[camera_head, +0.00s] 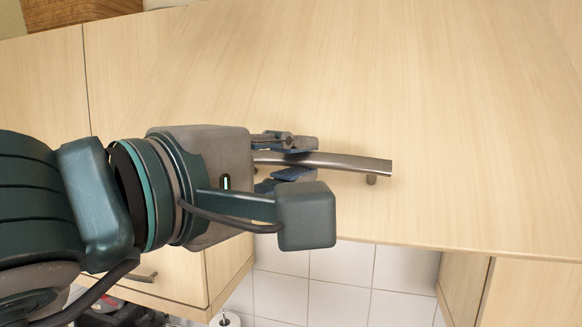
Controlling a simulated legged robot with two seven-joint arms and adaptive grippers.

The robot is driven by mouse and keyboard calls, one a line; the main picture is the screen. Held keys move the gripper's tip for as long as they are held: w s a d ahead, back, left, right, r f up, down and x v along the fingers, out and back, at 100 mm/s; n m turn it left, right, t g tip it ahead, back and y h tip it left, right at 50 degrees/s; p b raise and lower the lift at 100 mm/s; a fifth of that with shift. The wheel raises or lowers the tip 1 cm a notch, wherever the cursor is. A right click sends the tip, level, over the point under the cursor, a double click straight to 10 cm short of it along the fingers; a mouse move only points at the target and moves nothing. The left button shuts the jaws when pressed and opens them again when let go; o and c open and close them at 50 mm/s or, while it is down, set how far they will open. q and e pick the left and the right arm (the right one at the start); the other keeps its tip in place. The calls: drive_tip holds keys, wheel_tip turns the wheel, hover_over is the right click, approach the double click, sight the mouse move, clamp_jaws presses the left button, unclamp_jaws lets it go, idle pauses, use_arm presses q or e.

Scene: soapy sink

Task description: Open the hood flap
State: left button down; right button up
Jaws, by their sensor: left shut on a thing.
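The hood flap (450,110) is a wide, light wood panel that fills most of the head view. A curved metal bar handle (345,162) is fixed near its lower edge. My left gripper (290,160) comes in from the left and is shut on the handle. Its fingers lie above and below the bar near the bar's left part. The handle's left end is hidden by the gripper. The right end and its post are in view. My right gripper is not in view.
Light wood cabinet fronts adjoin the flap at the left (45,85) and lower right (530,295). Another cabinet with a small handle (143,277) is at lower left. White wall tiles (340,285) show below the flap. A wicker-like object (75,10) is at the top left.

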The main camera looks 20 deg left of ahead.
use_arm(q)
drive_tip(key=s+r, duration=0.1)
drive_tip(key=s+r+p, duration=0.1)
drive_tip(key=r, duration=0.1)
drive_tip(key=shift+s+r, duration=0.2)
drive_tip(key=shift+s, duration=0.1)
